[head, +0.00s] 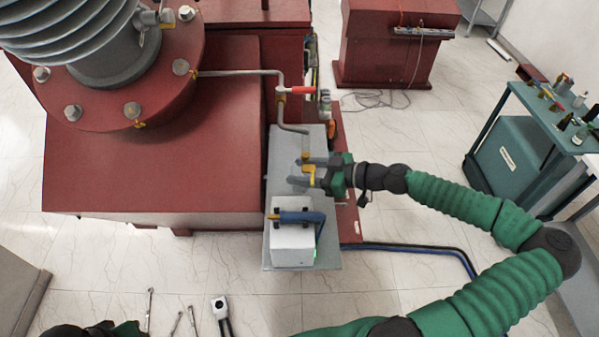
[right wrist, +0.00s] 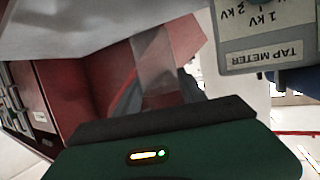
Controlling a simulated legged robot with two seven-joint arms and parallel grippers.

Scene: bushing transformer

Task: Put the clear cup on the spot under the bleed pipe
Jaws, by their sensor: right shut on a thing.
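My right gripper (head: 306,172) is shut just below the open lower end of the bleed pipe (head: 305,142), over the grey shelf. The clear cup is hard to make out between its fingers in the head view. In the right wrist view a see-through, tapered shape, the clear cup (right wrist: 156,62), stands beyond the dark gripper edge. Some yellow shows between the fingers, and I cannot tell what it is. The spot under the pipe is hidden by the gripper. Of my left arm only a dark green part shows at the bottom left; its gripper is out of view.
The pipe has a red-handled valve (head: 297,90) and comes from the red tank (head: 150,170). A pale box (head: 292,245) with a blue item on top stands at the shelf's front. A TAP METER panel (right wrist: 266,42) is close by. A teal cart (head: 515,150) with bottles stands right.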

